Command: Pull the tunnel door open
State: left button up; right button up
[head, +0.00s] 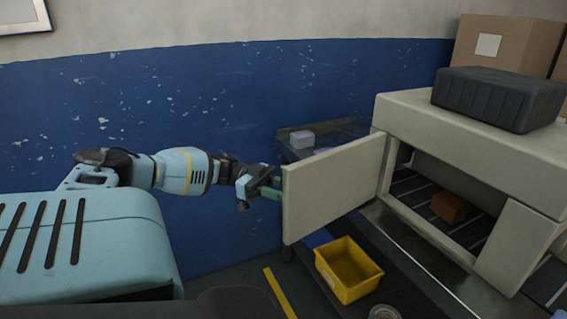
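The tunnel (462,146) is a beige box at the right. No handle is visible on the face I see. My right gripper is out of view.
A dark ribbed case (498,98) lies on top of the tunnel. Cardboard boxes (506,44) stand behind it. A blue wall (120,110) runs behind my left arm.

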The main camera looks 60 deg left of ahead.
pick_arm(q)
jog(key=shift+o, duration=0.4)
jog(key=shift+s, duration=0.1)
jog(key=b+v, duration=0.1)
jog(key=v, duration=0.6)
jog(key=shift+a, duration=0.35)
